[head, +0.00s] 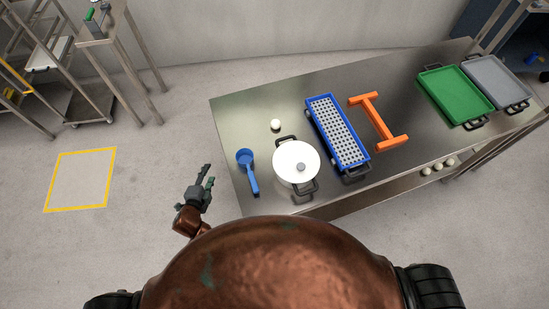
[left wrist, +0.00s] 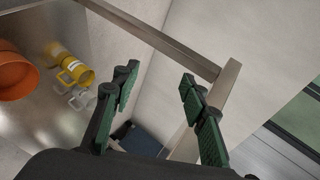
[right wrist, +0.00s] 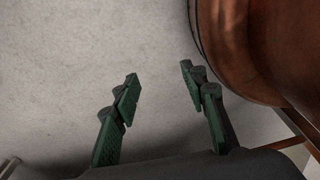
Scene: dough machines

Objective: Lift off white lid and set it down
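A white lid (head: 292,157) with a grey knob (head: 301,167) sits on a pot with black side handles (head: 304,188) near the left end of the steel table. My left gripper (head: 207,176) is off the table's left edge, apart from the lid and pot. In the left wrist view my left gripper (left wrist: 158,88) is open with nothing between its fingers. In the right wrist view my right gripper (right wrist: 160,80) is open and empty above the floor. My right gripper does not show in the head view.
On the steel table (head: 232,120) are a blue scoop (head: 246,160), a small white ball (head: 275,125), a blue perforated tray (head: 337,128), an orange frame (head: 378,121), a green tray (head: 453,92) and a grey tray (head: 495,80).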

